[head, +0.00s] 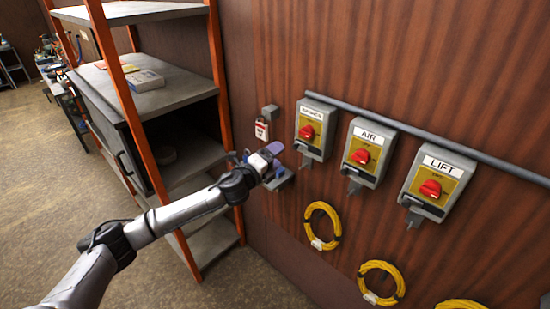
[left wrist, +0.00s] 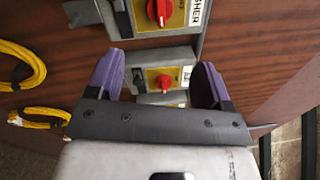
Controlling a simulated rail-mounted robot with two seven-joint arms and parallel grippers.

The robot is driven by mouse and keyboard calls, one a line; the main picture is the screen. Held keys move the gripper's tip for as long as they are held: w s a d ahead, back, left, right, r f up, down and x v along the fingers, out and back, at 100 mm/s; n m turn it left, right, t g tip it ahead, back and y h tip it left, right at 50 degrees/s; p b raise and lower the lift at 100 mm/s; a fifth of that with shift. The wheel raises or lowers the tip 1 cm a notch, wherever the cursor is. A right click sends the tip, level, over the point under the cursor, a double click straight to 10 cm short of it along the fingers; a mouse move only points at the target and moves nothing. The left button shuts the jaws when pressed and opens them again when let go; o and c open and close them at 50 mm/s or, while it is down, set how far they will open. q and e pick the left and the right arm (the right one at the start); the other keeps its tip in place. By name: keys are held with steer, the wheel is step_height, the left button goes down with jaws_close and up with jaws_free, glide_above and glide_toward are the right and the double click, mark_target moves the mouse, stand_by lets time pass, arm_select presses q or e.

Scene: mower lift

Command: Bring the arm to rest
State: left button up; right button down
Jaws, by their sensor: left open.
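My left arm reaches in from the lower left in the head view. Its gripper (head: 272,154) is in front of the wooden wall, left of the leftmost switch box (head: 314,130). In the left wrist view the two purple fingers (left wrist: 157,80) stand wide apart. The gripper is open, with nothing held between them. A switch box with a red knob (left wrist: 165,81) shows beyond the gap, apart from the fingers. My right gripper is in neither view.
The AIR (head: 367,152) and LIFT (head: 437,183) switch boxes, with red knobs, are to the right under a grey conduit (head: 430,137). Yellow coiled cables (head: 322,226) hang below. An orange-posted shelf (head: 180,75) stands close left of the gripper. Open floor (head: 60,190) lies further left.

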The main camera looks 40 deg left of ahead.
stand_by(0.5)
arm_select(q)
steer(key=s+a+n+g+y, duration=0.1)
steer(key=a+n+g+y, duration=0.1)
steer(key=a+n+y, duration=0.35)
steer(key=s+d+n+g+y, duration=0.2)
steer(key=s+d+n+g, duration=0.1)
steer(key=s+d+n, duration=0.4)
steer(key=s+d+f+n+g+h, duration=0.4)
steer(key=s+d+f+g+h, duration=0.15)
steer(key=s+d+f, duration=1)
steer(key=s+d+f+n+g+h, duration=0.1)
steer(key=s+d+f+g, duration=0.1)
steer(key=s+d+f, duration=0.3)
steer(key=s+d+f+g+h, duration=0.1)
steer(key=s+f, duration=0.2)
steer(key=s, duration=0.4)
steer(key=s+d+f+n+g+h, duration=0.1)
steer(key=s+d+f+g, duration=0.15)
steer(key=s, duration=0.25)
step_height(320, 180, up, 11)
steer(key=p, duration=1.2)
steer(key=shift+s+r+t, duration=0.15)
steer(key=shift+t, duration=0.15)
